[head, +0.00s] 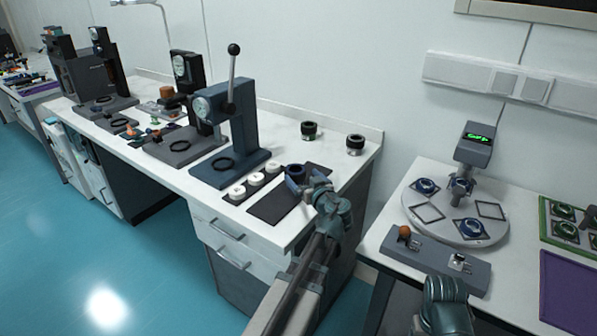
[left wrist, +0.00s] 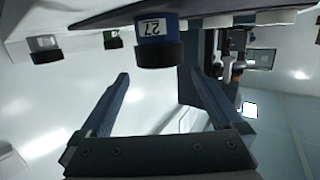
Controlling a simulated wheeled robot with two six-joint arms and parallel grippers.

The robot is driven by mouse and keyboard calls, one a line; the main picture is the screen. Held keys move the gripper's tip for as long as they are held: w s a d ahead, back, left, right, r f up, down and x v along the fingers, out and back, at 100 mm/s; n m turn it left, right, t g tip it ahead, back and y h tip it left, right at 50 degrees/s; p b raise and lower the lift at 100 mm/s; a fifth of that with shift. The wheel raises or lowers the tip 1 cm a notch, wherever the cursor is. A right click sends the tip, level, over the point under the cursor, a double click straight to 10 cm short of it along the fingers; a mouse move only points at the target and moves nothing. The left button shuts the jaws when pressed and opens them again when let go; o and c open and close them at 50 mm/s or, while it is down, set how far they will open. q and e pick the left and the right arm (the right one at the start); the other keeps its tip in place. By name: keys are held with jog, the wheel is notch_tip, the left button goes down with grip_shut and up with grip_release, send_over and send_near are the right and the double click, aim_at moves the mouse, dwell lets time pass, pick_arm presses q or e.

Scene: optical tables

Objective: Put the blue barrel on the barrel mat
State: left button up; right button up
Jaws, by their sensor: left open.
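The blue barrel (head: 295,171) stands at the dark mat (head: 268,209) near the right end of the long white table. It is dark blue with a black rim. My left gripper (head: 302,183) is beside it, open, and hides part of the barrel and mat. In the left wrist view, which is upside down, the blue barrel (left wrist: 160,42) shows a white label reading 27. It lies beyond the open fingertips, in line with the gap between them. The barrel seems to stand on the mat, but its base is partly cut off.
A green-marked barrel (head: 309,130) and a grey-marked barrel (head: 355,144) stand behind. A round turntable (head: 455,215) stands on the right table. A gap separates the tables.

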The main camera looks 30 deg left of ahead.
aim_at(298, 172)
pick_arm(q)
jog(key=v, duration=0.7)
jog(key=shift+p, duration=0.4)
jog(key=b+x, duration=0.2)
jog(key=x, duration=1)
jog(key=shift+f, duration=0.2)
